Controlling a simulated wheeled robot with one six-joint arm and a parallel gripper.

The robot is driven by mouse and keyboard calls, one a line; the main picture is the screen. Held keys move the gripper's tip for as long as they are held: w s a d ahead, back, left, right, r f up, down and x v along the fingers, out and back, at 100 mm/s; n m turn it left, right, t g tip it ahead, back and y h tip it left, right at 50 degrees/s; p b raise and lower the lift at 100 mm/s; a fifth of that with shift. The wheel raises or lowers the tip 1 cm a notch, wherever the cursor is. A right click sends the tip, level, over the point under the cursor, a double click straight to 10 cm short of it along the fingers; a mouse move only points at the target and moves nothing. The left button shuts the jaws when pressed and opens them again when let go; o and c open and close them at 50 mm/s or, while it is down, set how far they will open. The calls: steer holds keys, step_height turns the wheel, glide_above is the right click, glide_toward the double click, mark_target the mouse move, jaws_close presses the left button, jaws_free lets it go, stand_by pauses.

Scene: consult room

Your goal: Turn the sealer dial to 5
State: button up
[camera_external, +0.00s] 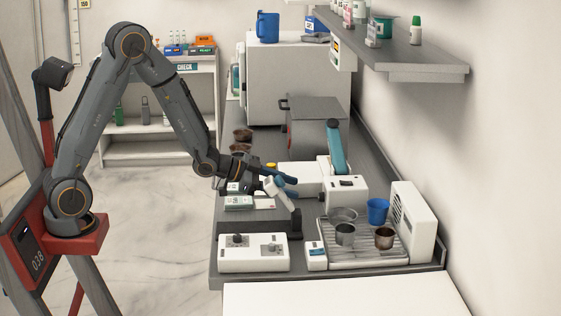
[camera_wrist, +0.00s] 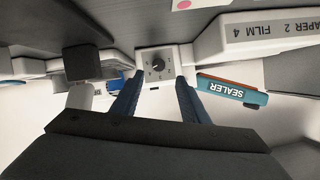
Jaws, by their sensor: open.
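The sealer (camera_external: 345,192) is a white machine with a raised teal arm. In the wrist view its teal lever (camera_wrist: 232,89) reads SEALER upside down. The marks are too small to read surely, and so is the knob's pointing. My gripper (camera_external: 294,188) is just left of the sealer's white body. In the wrist view my gripper (camera_wrist: 158,78) is open and empty, its two blue fingers either side of the dial plate's near edge. Contact with the knob cannot be told.
A white box with knobs (camera_external: 253,265) stands at the counter's front. A drip tray (camera_external: 372,256) with metal cups and a blue cup (camera_external: 378,211) sits to its right. A grey box (camera_external: 318,112) stands behind the sealer. Labelled packs (camera_external: 238,202) lie below my wrist.

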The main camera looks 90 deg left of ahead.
mark_target(321, 197)
steer(key=shift+f+h+p, duration=0.1)
steer(key=shift+h+p, duration=0.2)
steer(key=shift+w+f, duration=0.15)
steer(key=p+x, duration=0.1)
steer(key=x, duration=0.6)
steer(key=shift+w, duration=0.15)
steer(key=shift+f, duration=0.1)
jaws_close()
